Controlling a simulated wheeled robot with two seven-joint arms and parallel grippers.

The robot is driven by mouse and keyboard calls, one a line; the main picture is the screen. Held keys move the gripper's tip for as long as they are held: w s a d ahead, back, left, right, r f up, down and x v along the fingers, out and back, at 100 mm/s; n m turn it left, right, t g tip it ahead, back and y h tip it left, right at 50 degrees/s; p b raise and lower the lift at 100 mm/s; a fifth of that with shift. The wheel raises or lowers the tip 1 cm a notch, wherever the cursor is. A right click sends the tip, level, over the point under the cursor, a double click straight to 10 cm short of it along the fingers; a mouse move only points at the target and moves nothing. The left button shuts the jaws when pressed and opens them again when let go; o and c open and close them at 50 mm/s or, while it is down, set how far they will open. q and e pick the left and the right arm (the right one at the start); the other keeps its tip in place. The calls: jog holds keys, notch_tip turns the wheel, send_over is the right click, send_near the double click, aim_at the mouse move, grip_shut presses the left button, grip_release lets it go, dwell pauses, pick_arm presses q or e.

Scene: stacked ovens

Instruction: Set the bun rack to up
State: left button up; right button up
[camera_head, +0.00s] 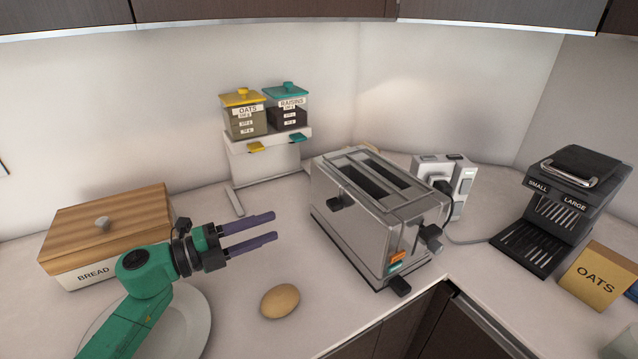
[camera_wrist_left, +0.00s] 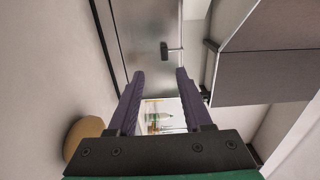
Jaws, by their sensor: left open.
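A metal two-slot toaster (camera_head: 352,235) stands on the counter right of centre. A black knob (camera_head: 335,203) sticks out of its left side, a larger knob (camera_head: 431,238) sits on its right end, and a black lever (camera_head: 400,286) is low at its front corner. I cannot tell which works the bun rack. No bun rack shows raised above the slots. My left gripper (camera_head: 274,226) is open and empty, left of the toaster and apart from it. The wrist view shows the toaster's metal side (camera_wrist_left: 150,25) ahead. My right gripper is not in view.
A brown bun (camera_head: 280,301) lies on the counter below my left gripper. A bread box (camera_head: 105,225) and a plate (camera_head: 200,330) are at left. An oats and raisins dispenser (camera_head: 268,160) stands behind. A black machine (camera_head: 560,210) and an oats box (camera_head: 596,276) are at right.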

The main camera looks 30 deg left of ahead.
pick_arm(q)
jog(key=p, duration=0.2)
send_near(329, 207)
jog(key=d+r, duration=0.1)
jog(key=x, duration=0.4)
jog(key=shift+w+a+f+p, duration=0.15)
jog(key=shift+w+p, duration=0.15)
jog(key=shift+w, duration=0.3)
jog(key=x, duration=0.4)
jog(key=shift+f+p, duration=0.2)
jog(key=shift+p, duration=0.2)
jog(key=shift+w+f, duration=0.1)
grip_shut()
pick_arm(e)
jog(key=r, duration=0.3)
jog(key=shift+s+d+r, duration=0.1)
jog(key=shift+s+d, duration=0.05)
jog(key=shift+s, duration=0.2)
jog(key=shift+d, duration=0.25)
